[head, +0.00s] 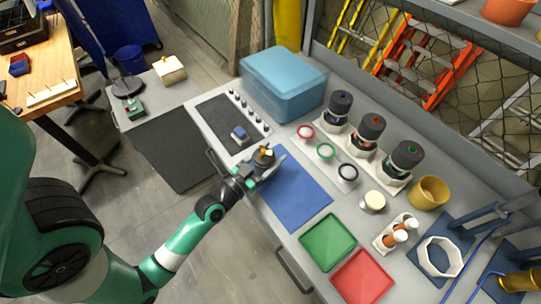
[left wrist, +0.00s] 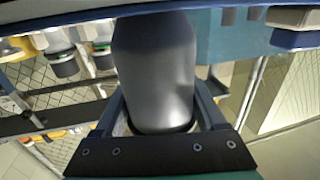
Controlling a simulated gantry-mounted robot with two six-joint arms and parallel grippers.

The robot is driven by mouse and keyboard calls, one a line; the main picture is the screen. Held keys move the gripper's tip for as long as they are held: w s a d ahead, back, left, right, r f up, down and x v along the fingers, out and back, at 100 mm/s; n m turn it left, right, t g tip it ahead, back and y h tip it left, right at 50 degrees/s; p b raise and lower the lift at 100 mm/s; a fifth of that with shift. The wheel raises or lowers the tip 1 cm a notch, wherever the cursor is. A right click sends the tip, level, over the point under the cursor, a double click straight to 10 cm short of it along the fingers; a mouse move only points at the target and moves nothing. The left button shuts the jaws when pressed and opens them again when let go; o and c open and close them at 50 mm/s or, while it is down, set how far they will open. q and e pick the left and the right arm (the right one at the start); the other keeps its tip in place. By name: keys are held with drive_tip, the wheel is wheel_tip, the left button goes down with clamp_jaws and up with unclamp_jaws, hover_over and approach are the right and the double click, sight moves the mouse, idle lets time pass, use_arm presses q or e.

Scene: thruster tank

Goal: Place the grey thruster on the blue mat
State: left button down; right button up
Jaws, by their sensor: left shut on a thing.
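The grey thruster (head: 265,157) is in my left gripper (head: 250,170), at the upper left corner of the blue mat. In the head view it is small and partly covered by the gripper, with a yellowish part at its top. In the left wrist view the thruster (left wrist: 155,70) is a smooth grey cylinder between the two fingers. The blue mat (head: 295,192) lies flat on the grey counter, and its visible surface is bare. I cannot tell whether the thruster touches the mat. My right gripper is not in view.
A green tray (head: 327,242) and a red tray (head: 362,278) lie right of the mat. A blue box (head: 283,82) and a dark panel (head: 232,123) are at the back left.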

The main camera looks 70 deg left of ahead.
sight(256, 168)
use_arm(q)
drive_tip(key=shift+c, duration=2)
unclamp_jaws()
drive_tip(key=shift+f, duration=0.1)
drive_tip(key=o, duration=0.4)
drive_tip(key=shift+r, duration=0.25)
drive_tip(key=shift+s+d+f, duration=0.1)
drive_tip(key=shift+s+f, duration=0.1)
drive_tip(key=shift+s, duration=0.1)
drive_tip(key=b+v, duration=0.2)
drive_tip(key=v, duration=0.1)
drive_tip(key=b+v, duration=0.2)
drive_tip(key=v, duration=0.2)
drive_tip(key=b+v, duration=0.3)
drive_tip(key=shift+s+f, duration=0.25)
drive_tip(key=shift+s+d+r, duration=0.35)
drive_tip(key=shift+r, duration=0.05)
